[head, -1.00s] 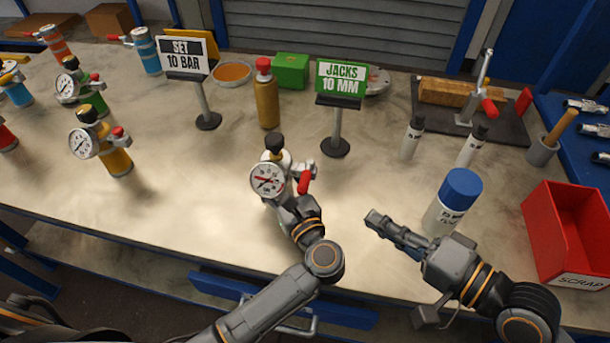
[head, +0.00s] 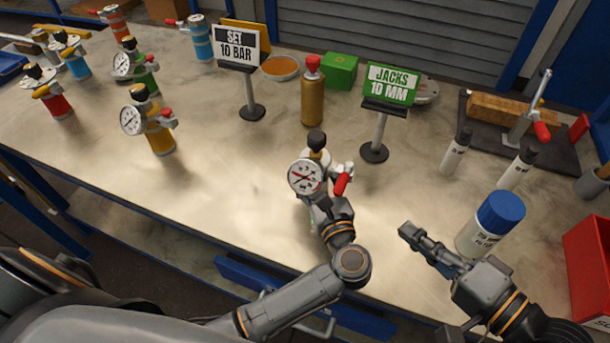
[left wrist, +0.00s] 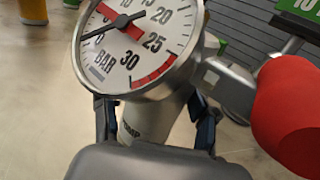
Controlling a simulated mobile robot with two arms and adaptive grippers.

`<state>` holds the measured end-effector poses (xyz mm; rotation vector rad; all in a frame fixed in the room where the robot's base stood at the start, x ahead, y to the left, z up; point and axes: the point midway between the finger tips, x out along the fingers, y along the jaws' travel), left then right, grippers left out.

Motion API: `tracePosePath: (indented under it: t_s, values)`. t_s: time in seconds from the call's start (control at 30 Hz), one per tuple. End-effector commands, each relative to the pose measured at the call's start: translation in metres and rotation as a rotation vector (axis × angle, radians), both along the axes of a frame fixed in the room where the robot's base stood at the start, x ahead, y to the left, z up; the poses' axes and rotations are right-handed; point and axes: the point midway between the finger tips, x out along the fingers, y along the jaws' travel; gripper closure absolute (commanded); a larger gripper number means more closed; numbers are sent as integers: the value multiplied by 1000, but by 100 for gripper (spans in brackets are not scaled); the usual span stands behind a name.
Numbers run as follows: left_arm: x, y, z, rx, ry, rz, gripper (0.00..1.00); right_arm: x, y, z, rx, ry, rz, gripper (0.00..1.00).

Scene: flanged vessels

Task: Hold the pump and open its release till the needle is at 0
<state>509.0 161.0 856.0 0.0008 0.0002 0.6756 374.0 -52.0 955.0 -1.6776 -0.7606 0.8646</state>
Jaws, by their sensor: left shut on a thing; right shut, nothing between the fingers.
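The pump (head: 316,160) stands near the bench's front edge, with a round white gauge (head: 304,177), a black cap and a red-ended lever (head: 342,183). My left gripper (head: 322,208) is shut around its body below the gauge. In the left wrist view, fingers (left wrist: 152,122) flank the grey body under the dial (left wrist: 135,45). The black needle (left wrist: 100,32) points left, away from the 15 to 30 marks; the figure at its tip is not readable. The red lever end (left wrist: 288,110) is at right. My right gripper (head: 408,234) is shut and empty, right of the pump.
The green JACKS 10 MM sign (head: 391,84) and a brown bottle (head: 312,95) stand behind the pump. A yellow gauged pump (head: 157,132) and others stand at left. Bare bench lies between.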

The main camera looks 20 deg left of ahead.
Motion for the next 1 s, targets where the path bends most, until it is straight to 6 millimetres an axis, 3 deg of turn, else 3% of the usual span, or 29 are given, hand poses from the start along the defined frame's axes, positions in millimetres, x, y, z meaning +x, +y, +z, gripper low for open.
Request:
tracePosePath:
  t_s: [0.17, 0.2, 0.3, 0.73, 1.0]
  values:
    - [0, 0, 0, 0, 0, 1, 92, 0, 0, 0, 0, 0, 0, 100]
    - [0, 0, 0, 0, 0, 1, 37, 0, 0, 0, 0, 0, 0, 100]
    - [0, 0, 0, 0, 0, 1, 16, 0, 0, 0, 0, 0, 0, 100]
    - [-4, -3, -1, -1, 2, -1, 14, 0, 0, 0, 0, 0, 0, 100]
    - [-42, -34, -2, -4, 5, -2, 14, 0, 0, 0, 0, 0, 0, 100]
